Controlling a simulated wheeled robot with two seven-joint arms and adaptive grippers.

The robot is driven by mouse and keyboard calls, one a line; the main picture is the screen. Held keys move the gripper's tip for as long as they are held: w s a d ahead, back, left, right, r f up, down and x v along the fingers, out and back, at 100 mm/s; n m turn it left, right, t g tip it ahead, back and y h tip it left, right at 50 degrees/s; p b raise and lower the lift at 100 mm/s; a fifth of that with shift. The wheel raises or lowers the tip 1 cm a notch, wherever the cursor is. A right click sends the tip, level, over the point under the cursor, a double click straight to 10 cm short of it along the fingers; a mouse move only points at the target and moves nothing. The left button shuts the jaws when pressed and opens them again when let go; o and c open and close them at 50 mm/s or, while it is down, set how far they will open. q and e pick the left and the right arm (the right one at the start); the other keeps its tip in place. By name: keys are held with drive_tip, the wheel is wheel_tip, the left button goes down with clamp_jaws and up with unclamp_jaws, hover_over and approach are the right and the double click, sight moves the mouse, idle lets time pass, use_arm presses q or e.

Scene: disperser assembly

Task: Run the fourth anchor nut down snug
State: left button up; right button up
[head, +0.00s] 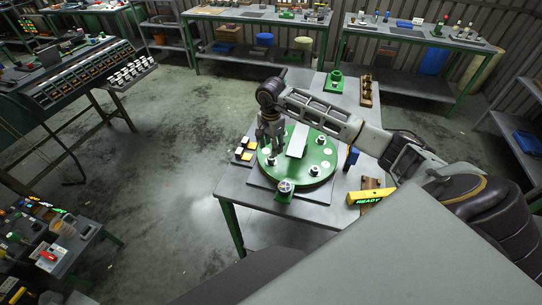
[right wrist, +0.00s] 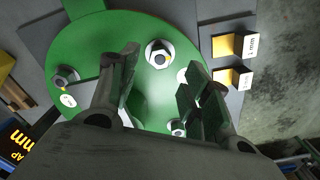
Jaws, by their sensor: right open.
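A round green plate (head: 318,154) lies on a grey base on the table, with a pale block (head: 297,141) standing on it. Anchor nuts sit around its rim, including one at the front right (head: 315,170) and one at the back right (head: 321,140). My right gripper (head: 268,140) reaches down over the plate's left side. One nut (right wrist: 159,53) shows beyond the fingertips, another (right wrist: 66,77) lies to the left, and one (right wrist: 178,127) is partly hidden between the fingers. My left gripper is out of view.
A green fixture (head: 336,80) and a brown rack (head: 366,92) stand at the table's back.

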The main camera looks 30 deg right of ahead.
sight(271, 158)
drive_tip(key=shift+f+p, duration=0.5)
drive_tip(key=shift+f, duration=2.7)
drive_tip(key=c, duration=1)
